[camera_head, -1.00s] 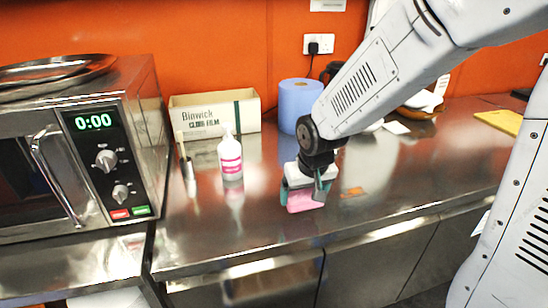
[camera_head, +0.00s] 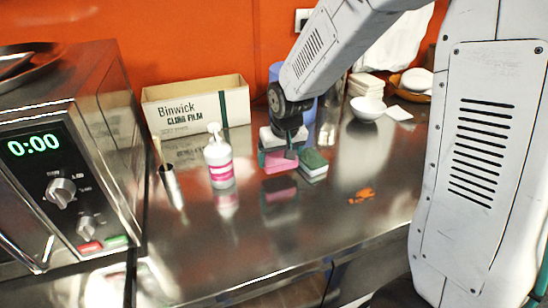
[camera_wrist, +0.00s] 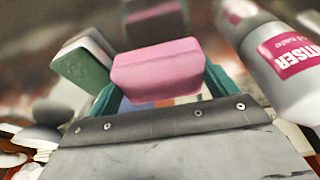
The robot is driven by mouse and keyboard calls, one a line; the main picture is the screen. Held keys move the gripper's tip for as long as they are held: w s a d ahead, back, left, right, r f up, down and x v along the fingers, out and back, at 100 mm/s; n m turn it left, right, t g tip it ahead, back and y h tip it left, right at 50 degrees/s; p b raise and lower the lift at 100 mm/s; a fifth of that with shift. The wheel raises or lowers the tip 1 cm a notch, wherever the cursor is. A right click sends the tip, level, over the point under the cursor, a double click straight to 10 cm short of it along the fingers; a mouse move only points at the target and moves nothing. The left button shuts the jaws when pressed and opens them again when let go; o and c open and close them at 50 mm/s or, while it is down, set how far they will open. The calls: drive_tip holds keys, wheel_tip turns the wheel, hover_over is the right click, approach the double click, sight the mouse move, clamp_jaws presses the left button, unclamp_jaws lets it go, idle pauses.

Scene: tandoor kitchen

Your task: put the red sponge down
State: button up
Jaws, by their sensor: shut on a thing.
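The red sponge, which looks pink (camera_head: 281,164), is between the jaws of my gripper (camera_head: 277,155) over the steel counter. My gripper is shut on it. The sponge's reflection shows below it in the counter; whether it touches the surface I cannot tell. In the wrist view the sponge (camera_wrist: 158,70) sits level across the teal fingers of my gripper (camera_wrist: 160,88), with its reflection beyond it.
A green and white sponge (camera_head: 314,165) lies just right of the held one. A white bottle with a pink label (camera_head: 218,158) stands to the left. A cling film box (camera_head: 197,108) and a white bowl (camera_head: 367,108) are behind.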

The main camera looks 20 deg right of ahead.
sight(278, 165)
drive_tip(key=shift+w, duration=0.3)
drive_tip(key=shift+w+f, duration=0.1)
drive_tip(key=shift+f, duration=0.1)
drive_tip(key=shift+a+f, duration=0.1)
drive_tip(key=shift+f, duration=1.45)
drive_tip(key=shift+f, duration=0.15)
drive_tip(key=o, duration=0.7)
